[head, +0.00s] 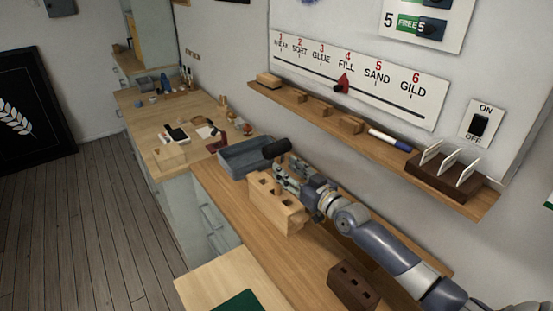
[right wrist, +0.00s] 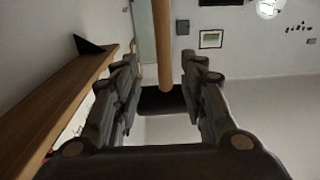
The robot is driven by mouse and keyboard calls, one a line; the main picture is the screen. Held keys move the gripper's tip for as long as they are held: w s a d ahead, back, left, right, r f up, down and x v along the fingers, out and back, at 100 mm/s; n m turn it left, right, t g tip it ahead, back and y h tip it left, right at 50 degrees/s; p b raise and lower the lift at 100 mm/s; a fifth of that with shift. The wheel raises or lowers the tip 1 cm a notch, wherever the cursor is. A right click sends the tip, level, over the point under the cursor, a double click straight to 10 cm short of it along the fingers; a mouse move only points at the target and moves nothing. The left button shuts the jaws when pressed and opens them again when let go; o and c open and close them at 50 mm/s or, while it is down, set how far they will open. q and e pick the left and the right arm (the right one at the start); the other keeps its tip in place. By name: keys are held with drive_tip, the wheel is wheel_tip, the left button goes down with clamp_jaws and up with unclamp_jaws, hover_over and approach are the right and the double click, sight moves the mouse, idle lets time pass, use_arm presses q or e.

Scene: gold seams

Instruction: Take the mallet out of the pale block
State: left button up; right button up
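The pale block (head: 270,209) stands on the wooden bench in the head view, with dark holes in its top and side. The mallet's black head (head: 276,148) shows above and behind the block. In the right wrist view the mallet's wooden handle (right wrist: 162,45) runs between my fingers and meets the dark head (right wrist: 155,102). My right gripper (head: 283,176) is behind the block's top, below the mallet head. Its fingers (right wrist: 160,70) are open, with a gap on each side of the handle. The handle's lower end is hidden. My left gripper is not in view.
A grey tray (head: 235,160) sits just beyond the block. A dark brown block with holes (head: 353,284) stands on the near bench. A wall shelf (head: 350,142) with small wooden pieces, a marker and a card rack (head: 450,178) runs along the right, beside my arm.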

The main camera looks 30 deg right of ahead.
drive_tip(key=w, duration=0.2)
drive_tip(key=w+a+p, duration=0.1)
drive_tip(key=shift+w+a+r, duration=0.15)
drive_tip(key=shift+w, duration=0.65)
drive_tip(key=shift+c, duration=1.1)
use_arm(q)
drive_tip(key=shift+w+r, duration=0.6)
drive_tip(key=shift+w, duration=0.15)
use_arm(e)
clamp_jaws()
